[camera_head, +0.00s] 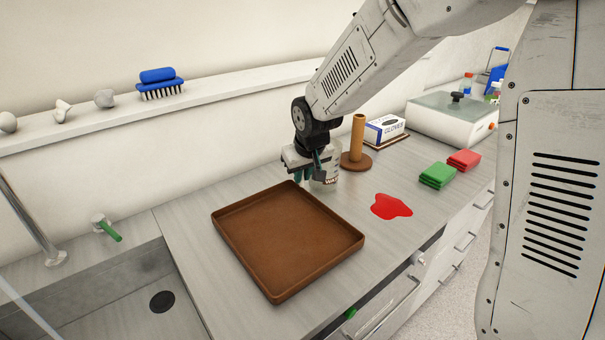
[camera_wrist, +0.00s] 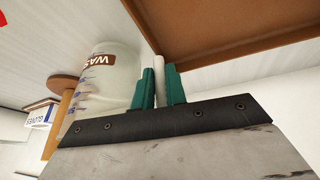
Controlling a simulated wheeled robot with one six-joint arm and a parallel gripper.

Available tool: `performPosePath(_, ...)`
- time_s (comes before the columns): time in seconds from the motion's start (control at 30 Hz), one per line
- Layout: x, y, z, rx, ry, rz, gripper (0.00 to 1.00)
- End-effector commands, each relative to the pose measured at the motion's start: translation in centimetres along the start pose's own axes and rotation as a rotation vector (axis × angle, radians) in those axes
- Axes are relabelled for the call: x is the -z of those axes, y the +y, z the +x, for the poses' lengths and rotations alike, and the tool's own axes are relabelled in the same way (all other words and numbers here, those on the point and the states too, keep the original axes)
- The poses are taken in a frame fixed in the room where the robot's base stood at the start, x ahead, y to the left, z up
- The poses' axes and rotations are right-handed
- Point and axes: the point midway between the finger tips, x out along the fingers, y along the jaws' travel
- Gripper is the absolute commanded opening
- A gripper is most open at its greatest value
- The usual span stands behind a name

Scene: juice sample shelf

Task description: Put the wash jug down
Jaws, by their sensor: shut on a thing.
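The wash jug is a translucent pale jug with a brown label reading "WAS" and blue marks. It shows in the wrist view (camera_wrist: 112,82), and in the head view (camera_head: 332,158) it stands out partly behind my gripper, just beyond the tray's back corner. My gripper (camera_head: 316,172) is shut on the jug's white handle, seen between the teal fingers in the wrist view (camera_wrist: 160,82). The jug looks upright, low over the counter (camera_head: 345,205). I cannot tell whether its base touches the counter.
A brown tray (camera_head: 288,285) lies in front. A wooden post on a round base (camera_head: 357,145) stands close right of the jug. A red spill (camera_head: 391,206), green cloths (camera_head: 437,175), red cloths (camera_head: 464,160) and a gloves box (camera_head: 385,129) are further right. A sink (camera_head: 110,290) is left.

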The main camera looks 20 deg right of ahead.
Motion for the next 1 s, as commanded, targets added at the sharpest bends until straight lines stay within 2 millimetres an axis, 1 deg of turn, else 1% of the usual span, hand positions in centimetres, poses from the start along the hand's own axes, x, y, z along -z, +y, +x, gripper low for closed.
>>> performPosePath(0.07, -0.1, 0.0, 0.2, 0.0, 0.0, 0.0, 0.0)
performPosePath(0.1, -0.1, 0.0, 0.2, 0.0, -0.001, 0.0, 0.24)
performPosePath(0.13, -0.1, 0.0, 0.2, 0.0, -0.001, 0.0, 0.33)
performPosePath(0.17, -0.1, 0.0, 0.2, 0.0, -0.001, 0.0, 0.35)
performPosePath(0.43, 0.0, 0.0, 0.1, 0.0, 0.0, 0.0, 0.35)
performPosePath(0.57, 0.1, 0.0, -0.9, 0.0, 0.003, 0.001, 0.35)
performPosePath(0.67, 0.1, 0.0, -2.7, 0.0, 0.005, 0.001, 0.35)
performPosePath(0.9, 0.1, 0.0, -7.9, 0.0, 0.004, 0.001, 0.35)
performPosePath(1.0, 0.1, 0.0, -9.7, 0.0, 0.004, 0.0, 0.35)
